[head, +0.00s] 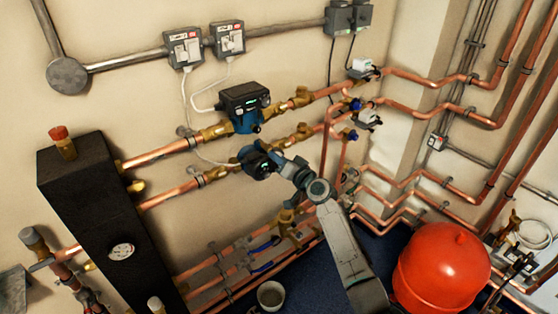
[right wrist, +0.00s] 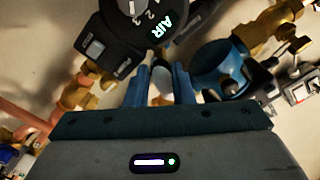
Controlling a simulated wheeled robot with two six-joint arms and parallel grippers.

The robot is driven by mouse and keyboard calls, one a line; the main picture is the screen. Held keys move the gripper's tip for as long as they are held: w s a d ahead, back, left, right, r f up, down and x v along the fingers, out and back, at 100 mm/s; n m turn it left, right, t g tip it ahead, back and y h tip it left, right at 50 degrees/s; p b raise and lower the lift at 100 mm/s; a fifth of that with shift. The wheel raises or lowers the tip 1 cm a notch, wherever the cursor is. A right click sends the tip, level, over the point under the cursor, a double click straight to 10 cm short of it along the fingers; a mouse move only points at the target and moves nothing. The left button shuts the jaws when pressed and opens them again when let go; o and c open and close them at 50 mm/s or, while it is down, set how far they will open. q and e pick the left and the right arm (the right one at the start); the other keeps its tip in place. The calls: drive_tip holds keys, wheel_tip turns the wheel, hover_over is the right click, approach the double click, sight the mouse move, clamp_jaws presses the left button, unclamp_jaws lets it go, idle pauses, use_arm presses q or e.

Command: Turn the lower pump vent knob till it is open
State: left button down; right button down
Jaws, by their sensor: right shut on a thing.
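The lower pump (head: 254,157) sits on the lower copper pipe run on the wall, below the upper pump (head: 243,105). My right gripper (head: 277,164) reaches the front of the lower pump from the lower right. In the right wrist view, my right gripper (right wrist: 164,84) has its two blue fingers shut on a small pale vent knob (right wrist: 160,86), mostly hidden between them. A black dial (right wrist: 150,14) with the word AIR and numbers shows just above the fingers. How far the vent knob is turned cannot be read. My left gripper is not in view.
Brass valves (head: 303,132) flank the pumps on the copper pipes. A black header box (head: 97,220) with a gauge stands at the left. A red expansion tank (head: 442,268) is at the lower right, near my arm. A pale bucket (head: 271,295) stands on the floor.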

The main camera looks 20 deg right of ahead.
drive_tip(key=m+p, duration=0.2)
drive_tip(key=m, duration=1)
idle(0.5)
drive_tip(key=c, duration=1.3)
unclamp_jaws()
drive_tip(key=shift+o, duration=0.2)
drive_tip(key=b+v, duration=0.1)
drive_tip(key=v, duration=0.9)
drive_tip(key=shift+s, duration=0.4)
drive_tip(key=shift+d, duration=0.1)
